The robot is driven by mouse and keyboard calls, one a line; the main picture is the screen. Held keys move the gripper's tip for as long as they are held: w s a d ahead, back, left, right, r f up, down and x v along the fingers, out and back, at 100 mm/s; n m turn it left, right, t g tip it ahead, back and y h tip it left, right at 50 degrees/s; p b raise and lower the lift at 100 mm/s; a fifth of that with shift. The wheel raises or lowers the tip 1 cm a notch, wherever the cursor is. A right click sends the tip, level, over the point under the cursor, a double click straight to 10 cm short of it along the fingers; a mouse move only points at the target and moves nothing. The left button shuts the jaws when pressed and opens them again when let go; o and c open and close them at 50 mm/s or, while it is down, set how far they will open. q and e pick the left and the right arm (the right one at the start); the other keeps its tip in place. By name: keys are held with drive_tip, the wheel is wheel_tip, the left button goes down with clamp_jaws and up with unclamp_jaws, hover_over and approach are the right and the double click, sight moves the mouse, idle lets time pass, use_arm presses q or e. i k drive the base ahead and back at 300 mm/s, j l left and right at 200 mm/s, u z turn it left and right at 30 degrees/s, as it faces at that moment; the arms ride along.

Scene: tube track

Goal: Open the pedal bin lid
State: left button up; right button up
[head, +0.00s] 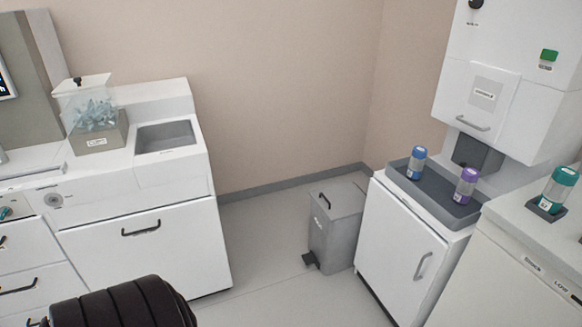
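The grey pedal bin (334,232) stands on the floor in the back corner, beside the white cabinet on the right. A black pedal (311,261) sticks out at the bottom front left of the bin. The cabinet hides part of the bin's right side. Neither of my grippers shows in the head view.
White cabinets with drawers (145,255) stand on the left. The white cabinet (400,250) on the right carries a grey tray (415,188) with two capped tubes. A green-capped tube (557,190) stands far right. The floor (275,255) between the cabinets is clear.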

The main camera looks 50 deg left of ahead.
sight(337, 202)
drive_tip(key=u, duration=1.15)
drive_tip(key=i+j, duration=0.1)
drive_tip(key=i, duration=0.45)
